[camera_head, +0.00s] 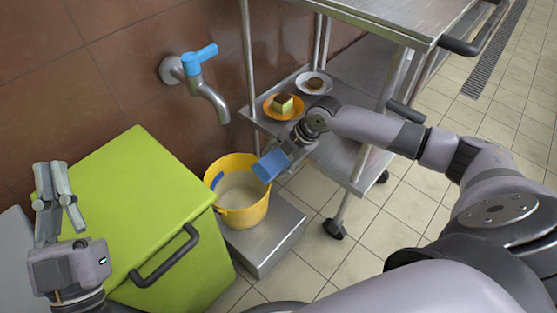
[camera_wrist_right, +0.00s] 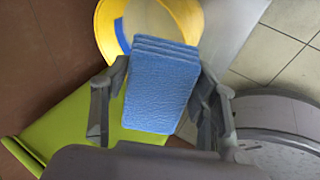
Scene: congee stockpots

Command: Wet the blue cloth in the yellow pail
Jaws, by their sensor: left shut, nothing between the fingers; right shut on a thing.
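The blue cloth (camera_head: 270,165) is a folded block, and my right gripper (camera_head: 284,156) is shut on it. In the right wrist view the cloth (camera_wrist_right: 162,85) lies between the fingers of the right gripper (camera_wrist_right: 160,100). The yellow pail (camera_head: 240,207) stands below, with pale liquid in it and a blue patch on its inner wall. The cloth is at the pail's right rim in the head view; I cannot tell whether it touches. The pail (camera_wrist_right: 103,30) shows behind the cloth in the wrist view. My left gripper (camera_head: 57,183) is shut and empty at the left, over the green box's side.
A lime-green box (camera_head: 130,190) with a dark handle stands left of the pail. The pail rests on a low metal platform (camera_head: 275,236). A tap (camera_head: 200,85) is on the brown wall above. A metal cart (camera_head: 345,160) at right holds an orange plate (camera_head: 270,110) and a white plate (camera_head: 302,83).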

